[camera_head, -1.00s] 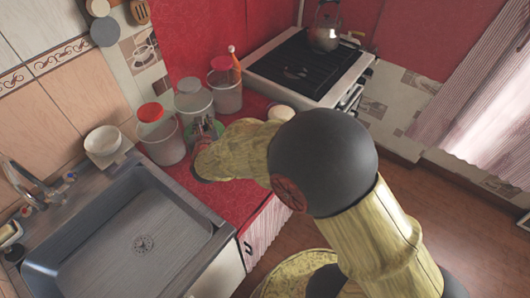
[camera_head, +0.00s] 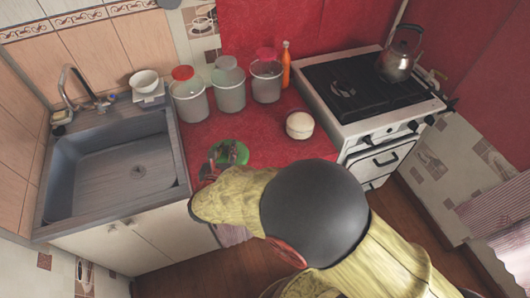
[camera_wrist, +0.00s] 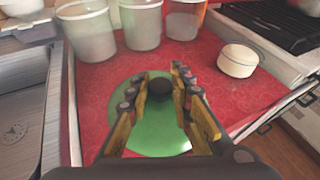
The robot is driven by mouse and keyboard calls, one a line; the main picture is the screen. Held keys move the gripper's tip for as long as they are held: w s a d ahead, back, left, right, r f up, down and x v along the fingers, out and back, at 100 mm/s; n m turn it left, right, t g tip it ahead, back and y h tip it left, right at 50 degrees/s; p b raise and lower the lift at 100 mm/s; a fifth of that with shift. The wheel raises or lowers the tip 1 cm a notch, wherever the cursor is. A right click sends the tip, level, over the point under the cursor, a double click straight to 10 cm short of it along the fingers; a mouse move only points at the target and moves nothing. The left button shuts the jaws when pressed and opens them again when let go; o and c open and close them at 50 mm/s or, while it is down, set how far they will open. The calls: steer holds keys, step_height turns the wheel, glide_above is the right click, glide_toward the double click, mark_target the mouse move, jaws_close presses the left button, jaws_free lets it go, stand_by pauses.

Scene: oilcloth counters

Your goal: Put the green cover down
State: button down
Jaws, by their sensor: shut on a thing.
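The green cover (camera_head: 236,151) is a round disc with a dark knob in its middle. In the wrist view the green cover (camera_wrist: 152,128) lies between and below my fingers. My gripper (camera_wrist: 161,86) is shut on its knob. In the head view my gripper (camera_head: 222,160) is at the cover, over the red counter, partly hidden by my own arm. The cover looks about level; I cannot tell whether it touches the counter.
Several containers stand on the red counter (camera_head: 195,142): a red-lidded one (camera_head: 188,102), a grey-green-lidded one (camera_head: 229,90) and another (camera_head: 266,82). An orange bottle (camera_head: 285,66) is behind. A cream round pot (camera_head: 299,125) stands right, beside the stove (camera_head: 352,123). The sink (camera_head: 62,190) is left.

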steer(key=shift+w+d+r+h, duration=0.15)
steer(key=shift+d, duration=0.25)
steer(key=shift+w+d+r+h, duration=0.1)
steer(key=shift+w+d+h, duration=0.05)
steer(key=shift+d, duration=0.2)
steer(key=w+d+f+b, duration=0.1)
steer(key=w+d+f, duration=0.1)
steer(key=w+f, duration=0.1)
steer(key=w+d+f+b, duration=0.1)
steer(key=w+d+f, duration=0.1)
steer(key=w, duration=0.2)
steer(key=w+d+f+b, duration=0.1)
steer(key=w+d+f, duration=0.1)
steer(key=w+f, duration=0.1)
steer(key=shift+w+f+b, duration=0.3)
steer(key=shift+w+b, duration=0.1)
steer(key=shift+w+d+f, duration=0.1)
steer(key=shift+w+f, duration=0.15)
steer(key=shift+f, duration=0.1)
steer(key=shift+w+d+f+b, duration=0.15)
steer(key=shift+f+b, duration=0.6)
steer(key=shift+f, duration=0.95)
steer(key=shift+f, duration=0.15)
steer(key=c, duration=1.6)
jaws_free()
